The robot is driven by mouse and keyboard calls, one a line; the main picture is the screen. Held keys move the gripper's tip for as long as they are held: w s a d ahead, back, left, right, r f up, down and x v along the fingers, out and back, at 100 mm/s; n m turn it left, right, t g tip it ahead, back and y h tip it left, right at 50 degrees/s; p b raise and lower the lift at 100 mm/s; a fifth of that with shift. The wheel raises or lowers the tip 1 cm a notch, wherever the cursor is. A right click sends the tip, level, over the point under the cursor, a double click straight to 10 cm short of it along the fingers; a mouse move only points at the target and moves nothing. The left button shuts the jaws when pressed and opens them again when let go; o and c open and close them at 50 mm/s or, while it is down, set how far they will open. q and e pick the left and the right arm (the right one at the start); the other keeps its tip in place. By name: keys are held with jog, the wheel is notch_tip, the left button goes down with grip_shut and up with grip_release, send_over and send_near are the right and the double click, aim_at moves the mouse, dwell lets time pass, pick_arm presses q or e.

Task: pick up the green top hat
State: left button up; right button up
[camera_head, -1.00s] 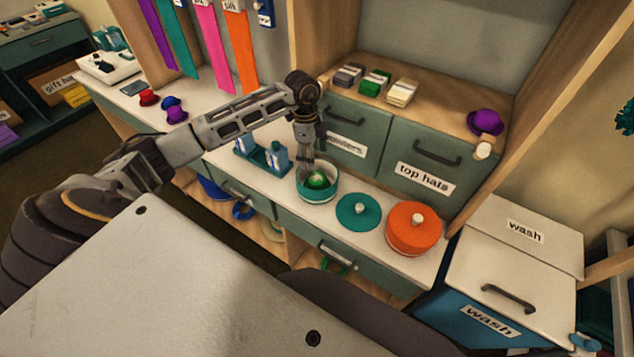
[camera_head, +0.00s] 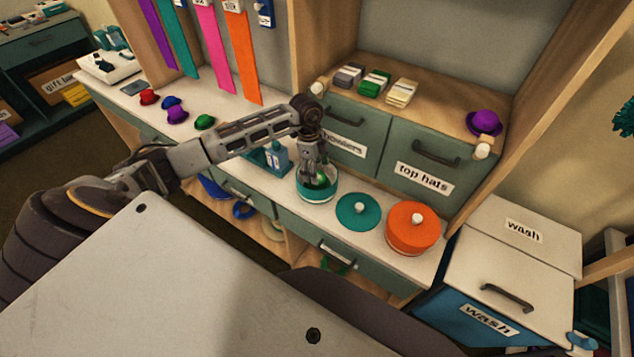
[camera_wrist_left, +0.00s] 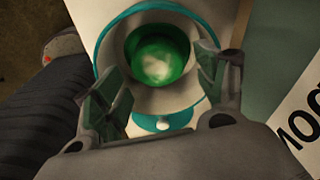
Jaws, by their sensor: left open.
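A green rounded hat (camera_wrist_left: 160,57) lies inside an open round white box with a teal rim (camera_wrist_left: 127,15) in the left wrist view; I cannot tell whether it is a top hat. In the head view the box (camera_head: 317,196) stands on the counter, and the hat (camera_head: 322,181) is partly hidden by my left gripper (camera_head: 318,174). That gripper is open and points down at the box, and in the left wrist view its fingers (camera_wrist_left: 158,75) are spread either side of the hat's near part. Another small green hat (camera_head: 205,122) sits on the counter to the left. My right gripper is out of view.
A teal lid (camera_head: 358,210) and a closed orange round box (camera_head: 412,228) stand to the right. Drawers labelled bowlers and top hats (camera_head: 423,178) rise behind. A purple hat (camera_head: 484,122) sits above.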

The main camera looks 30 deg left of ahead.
aim_at(324, 182)
pick_arm(q)
jog(key=shift+s+d+f+p, duration=0.1)
jog(key=shift+d+f+p, duration=0.15)
jog(key=shift+f, duration=0.95)
jog(key=shift+d+f+p, duration=0.1)
jog(key=shift+f+p, duration=0.15)
jog(key=shift+f, duration=0.95)
jog(key=c, duration=0.6)
